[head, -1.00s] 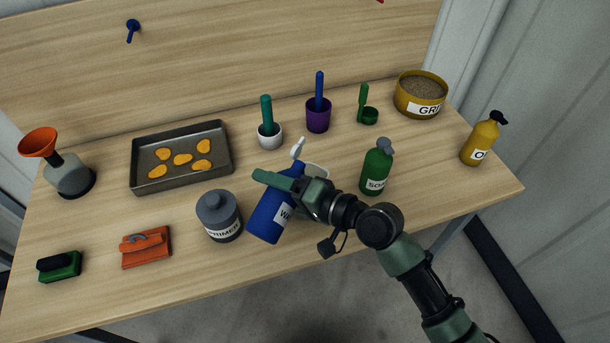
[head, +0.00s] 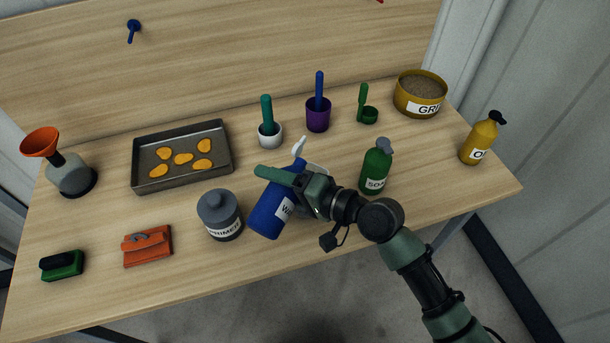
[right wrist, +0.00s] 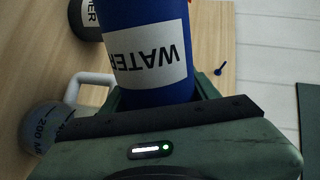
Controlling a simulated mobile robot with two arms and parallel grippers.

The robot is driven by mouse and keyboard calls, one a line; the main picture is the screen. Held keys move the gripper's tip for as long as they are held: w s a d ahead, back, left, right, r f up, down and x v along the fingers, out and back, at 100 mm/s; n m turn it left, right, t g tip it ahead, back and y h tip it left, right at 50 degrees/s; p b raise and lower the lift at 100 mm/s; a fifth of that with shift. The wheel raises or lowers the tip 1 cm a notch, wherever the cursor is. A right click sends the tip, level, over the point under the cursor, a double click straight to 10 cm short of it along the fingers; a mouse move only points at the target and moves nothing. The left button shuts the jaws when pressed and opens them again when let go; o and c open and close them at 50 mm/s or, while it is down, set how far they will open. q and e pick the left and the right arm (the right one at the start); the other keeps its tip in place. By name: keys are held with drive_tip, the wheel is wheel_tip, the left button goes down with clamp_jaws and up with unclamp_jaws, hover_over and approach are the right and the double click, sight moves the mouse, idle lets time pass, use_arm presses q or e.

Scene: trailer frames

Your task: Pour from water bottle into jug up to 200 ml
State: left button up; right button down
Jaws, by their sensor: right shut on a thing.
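My right gripper (head: 284,180) is shut on the blue water bottle (head: 268,218) and holds it tilted, with its base toward the front left. The bottle and its WATER label (right wrist: 147,57) fill the upper middle of the right wrist view. The jug (right wrist: 40,128), marked 200 ML, shows at the lower left there with its pale handle (right wrist: 84,86). In the head view, my gripper hides most of the jug; part of its pale rim (head: 317,169) shows behind. A small white piece shows above the bottle's upper end. I cannot see any water. My left gripper is not in view.
The grey PRIMER container (head: 220,216) stands close left of the bottle. The green SOAP bottle (head: 376,170) stands right of my gripper. The tray (head: 225,160), white mortar (head: 270,138) and purple cup (head: 318,118) are behind. The table's front right is clear.

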drive_tip(key=shift+f+m+g+p, duration=0.1)
drive_tip(key=shift+m+g+p, duration=0.4)
drive_tip(key=shift+m, duration=0.3)
idle(2.1)
